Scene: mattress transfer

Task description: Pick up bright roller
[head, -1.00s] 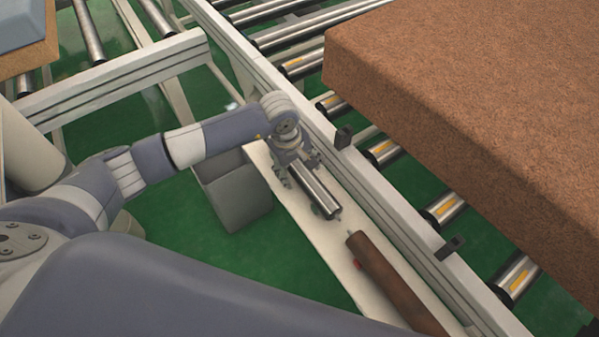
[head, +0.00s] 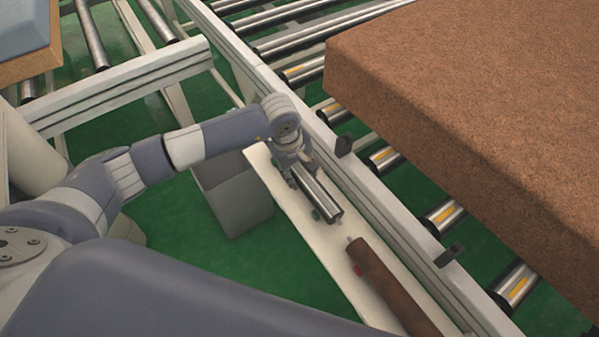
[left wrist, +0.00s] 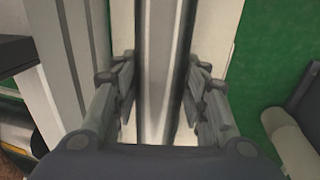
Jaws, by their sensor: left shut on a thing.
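The bright metal roller (head: 322,198) is at the narrow white shelf beside the conveyor frame in the head view. My left gripper (head: 304,177) is shut on it, with fingers on both sides of its body. In the left wrist view the roller (left wrist: 158,65) runs lengthwise between the fingers of the left gripper (left wrist: 161,85). Whether the roller touches the shelf or is slightly above it is hard to tell. My right gripper is not in view.
A brown roller (head: 392,285) lies on the white shelf (head: 283,192), just beyond the bright roller's near end. A grey bin (head: 236,203) stands left of the shelf. The conveyor rail (head: 400,215) runs along its right, with a large brown mattress (head: 470,110) on the conveyor.

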